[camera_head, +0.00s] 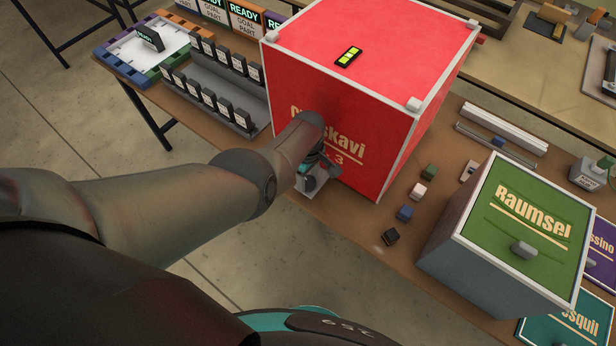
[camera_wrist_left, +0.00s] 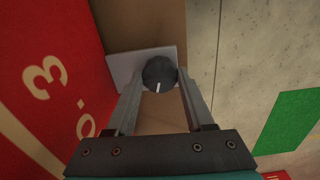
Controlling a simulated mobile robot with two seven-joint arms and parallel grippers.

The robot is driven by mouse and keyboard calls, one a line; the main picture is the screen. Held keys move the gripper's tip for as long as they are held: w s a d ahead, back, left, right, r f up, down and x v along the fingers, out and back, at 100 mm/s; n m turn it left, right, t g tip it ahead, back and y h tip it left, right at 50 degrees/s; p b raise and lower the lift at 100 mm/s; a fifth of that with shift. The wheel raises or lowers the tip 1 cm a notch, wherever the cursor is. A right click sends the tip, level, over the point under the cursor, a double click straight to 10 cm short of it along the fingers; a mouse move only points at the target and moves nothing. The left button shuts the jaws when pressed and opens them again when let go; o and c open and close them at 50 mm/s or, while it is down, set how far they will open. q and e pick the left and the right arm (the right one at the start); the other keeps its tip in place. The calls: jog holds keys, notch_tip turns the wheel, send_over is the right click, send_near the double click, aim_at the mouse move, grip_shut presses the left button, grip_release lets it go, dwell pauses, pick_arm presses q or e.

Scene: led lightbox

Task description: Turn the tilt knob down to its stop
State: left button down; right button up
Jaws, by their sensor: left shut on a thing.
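The tilt knob (camera_wrist_left: 160,71) is a dark round knob with a white pointer line, on a pale plate (camera_wrist_left: 120,68) in the left wrist view. The line points almost straight down in that picture. My left gripper (camera_wrist_left: 161,80) is shut on the knob, one finger on each side of it. In the head view my left gripper (camera_head: 314,176) is at the front lower edge of the large red box (camera_head: 370,125), and my arm and gripper mostly hide the knob. My right gripper is not in view.
The red box stands close beside my left gripper, also in the left wrist view (camera_wrist_left: 45,110). Small coloured blocks (camera_head: 404,213) lie to its right, before a green-topped box (camera_head: 530,215). A rack of dark tags (camera_head: 215,80) stands to its left.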

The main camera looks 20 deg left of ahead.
aim_at(308, 182)
pick_arm(q)
jog(key=shift+w+r+n, duration=0.1)
jog(key=shift+w+n, duration=0.05)
jog(key=shift+n, duration=0.95)
jog(key=shift+c, duration=1.4)
grip_release()
jog(key=shift+r, duration=0.1)
notch_tip(308, 182, up, 15)
jog(key=p, duration=0.8)
jog(key=shift+p, duration=0.4)
